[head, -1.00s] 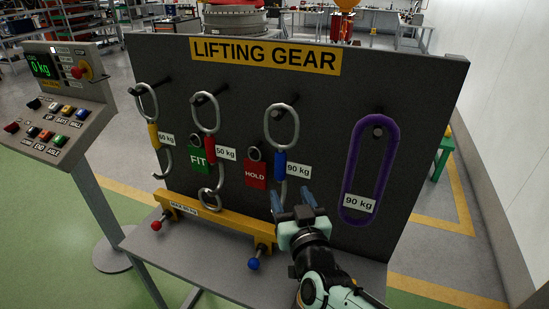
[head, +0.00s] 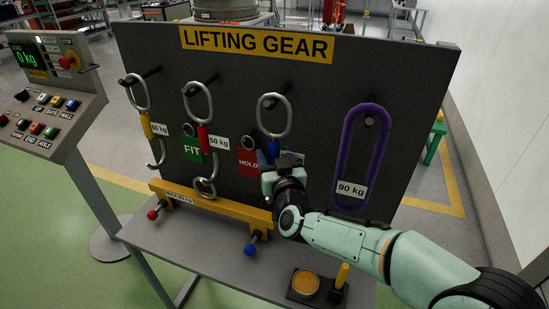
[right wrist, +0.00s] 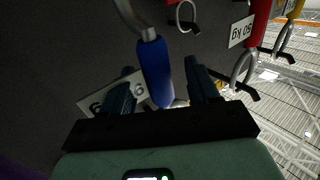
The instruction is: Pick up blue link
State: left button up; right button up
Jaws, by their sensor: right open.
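The blue link (head: 273,148) hangs from a peg on the dark board; it is a steel ring above a blue sleeve. Its lower end is hidden behind my right gripper in the head view. My right gripper (head: 277,160) is at the sleeve. In the right wrist view the blue sleeve (right wrist: 156,72) stands between the two open fingers of the right gripper (right wrist: 161,82), with a gap showing on the right side. A white weight tag (right wrist: 103,93) lies partly behind the left finger. My left gripper is out of view.
A red HOLD tag (head: 248,163) hangs just left of the blue link. A red link (head: 203,138), a yellow link (head: 146,126) and a purple sling (head: 342,163) hang nearby. A yellow beam (head: 222,209) stands below. A puck-like disc (head: 305,284) lies on the bench.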

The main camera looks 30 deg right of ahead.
aim_at(271, 148)
jog(key=x, duration=0.3)
jog(key=shift+w+d+p, duration=0.1)
jog(key=shift+w+p, duration=0.05)
jog(key=shift+p, duration=0.2)
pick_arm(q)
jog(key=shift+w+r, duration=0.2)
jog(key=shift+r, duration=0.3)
pick_arm(e)
grip_shut()
jog(key=shift+r, duration=0.25)
